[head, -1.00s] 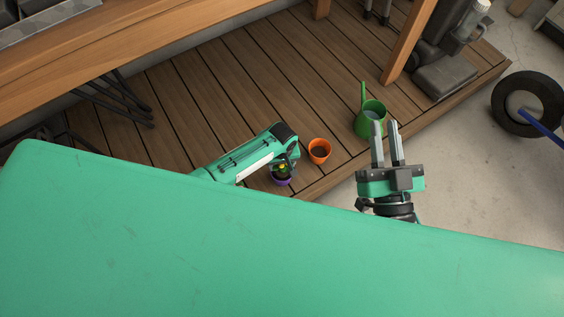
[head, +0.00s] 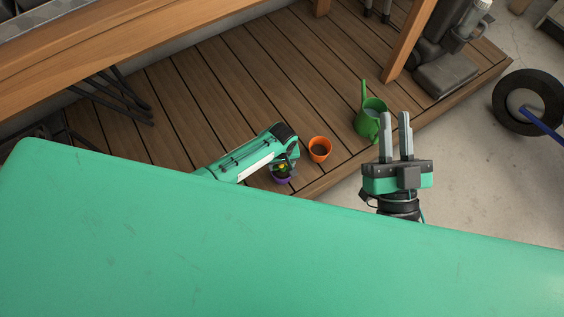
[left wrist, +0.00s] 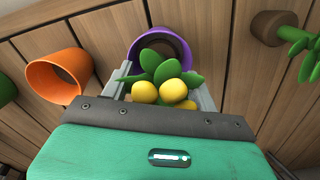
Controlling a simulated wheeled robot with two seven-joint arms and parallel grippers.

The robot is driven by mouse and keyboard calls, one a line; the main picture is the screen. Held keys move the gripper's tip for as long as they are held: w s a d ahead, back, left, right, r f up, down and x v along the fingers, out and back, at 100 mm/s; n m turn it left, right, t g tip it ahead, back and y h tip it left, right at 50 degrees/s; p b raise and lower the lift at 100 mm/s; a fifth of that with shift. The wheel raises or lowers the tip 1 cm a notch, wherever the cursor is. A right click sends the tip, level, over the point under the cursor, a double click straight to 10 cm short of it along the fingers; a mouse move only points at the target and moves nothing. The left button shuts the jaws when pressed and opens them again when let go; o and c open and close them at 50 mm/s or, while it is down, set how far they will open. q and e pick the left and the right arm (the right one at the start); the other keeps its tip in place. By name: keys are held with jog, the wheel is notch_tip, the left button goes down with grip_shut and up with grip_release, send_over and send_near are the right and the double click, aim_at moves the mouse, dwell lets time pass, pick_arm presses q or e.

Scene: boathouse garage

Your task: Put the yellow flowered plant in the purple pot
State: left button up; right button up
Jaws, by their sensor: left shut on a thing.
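The yellow flowered plant (left wrist: 160,90) shows green leaves and several round yellow blooms between the fingers of my left gripper (left wrist: 165,92), which is shut on it. In the head view the plant (head: 283,167) is small and partly hidden by my left gripper (head: 288,160). The purple pot (left wrist: 182,42) lies just beyond the leaves, which overlap its opening. It also shows in the head view (head: 282,181), under the plant. I cannot tell how deep the plant's base sits in the pot. My right gripper (head: 395,120) is open and empty, away from the pots.
Another green plant with a brown base (left wrist: 273,27) lies right in the wrist view. Wooden decking (head: 210,85) is mostly clear; a tyre (head: 522,103) stands far right.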

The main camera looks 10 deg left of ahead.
pick_arm(q)
jog(key=shift+f, duration=0.25)
pick_arm(e)
jog(key=shift+d+r+t, duration=0.2)
jog(key=shift+r+t, duration=0.3)
jog(key=shift+r, duration=0.35)
jog(key=shift+f, duration=0.25)
pick_arm(q)
jog(key=shift+f, duration=0.25)
pick_arm(e)
jog(key=shift+f, duration=0.1)
pick_arm(q)
jog(key=o, duration=1.5)
